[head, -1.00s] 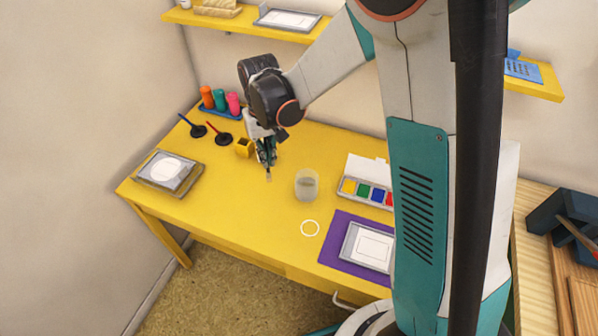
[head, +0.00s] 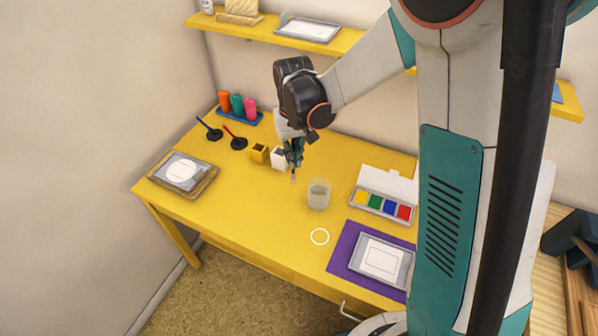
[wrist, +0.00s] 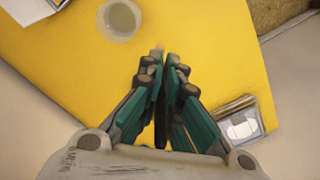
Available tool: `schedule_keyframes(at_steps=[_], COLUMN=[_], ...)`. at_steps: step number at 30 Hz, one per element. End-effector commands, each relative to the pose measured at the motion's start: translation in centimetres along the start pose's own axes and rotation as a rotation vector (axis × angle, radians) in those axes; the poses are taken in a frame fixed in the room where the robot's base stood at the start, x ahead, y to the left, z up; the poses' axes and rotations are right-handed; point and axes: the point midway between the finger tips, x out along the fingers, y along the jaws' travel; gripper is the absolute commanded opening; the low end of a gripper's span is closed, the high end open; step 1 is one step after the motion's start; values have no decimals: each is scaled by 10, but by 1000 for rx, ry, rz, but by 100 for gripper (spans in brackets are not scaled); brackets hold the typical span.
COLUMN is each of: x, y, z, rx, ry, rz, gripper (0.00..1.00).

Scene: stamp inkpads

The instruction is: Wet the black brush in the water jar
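The water jar (head: 318,197) is a clear cup with greyish water. It stands upright on the yellow table and shows at the top of the wrist view (wrist: 119,17). My gripper (head: 294,166) hangs just left of and behind the jar, apart from it. Its fingers (wrist: 163,62) are closed together around a thin dark handle (wrist: 160,122), which looks like the black brush. A pale brush tip (head: 293,179) points down below the fingers in the head view. Most of the brush is hidden by the fingers.
A yellow holder (head: 259,153) and a white holder (head: 279,158) stand beside the gripper. A paint box (head: 383,205) and purple mat (head: 341,262) lie right of the jar.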

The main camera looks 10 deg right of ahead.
Motion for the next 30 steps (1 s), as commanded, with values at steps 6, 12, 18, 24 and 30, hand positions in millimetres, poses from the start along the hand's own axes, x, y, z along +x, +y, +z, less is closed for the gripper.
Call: schedule_keyframes(at_steps=[6, 12, 18, 24, 30], x=[-26, -31, -22, -6, 12], y=[58, 78, 79, 79, 79], z=[10, 15, 15, 15, 15], rx=[4, 1, -1, -1, -1], ry=[0, 0, 0, 0, 0], rz=[9, 13, 13, 13, 13], gripper=[0, 0, 0, 0, 0])
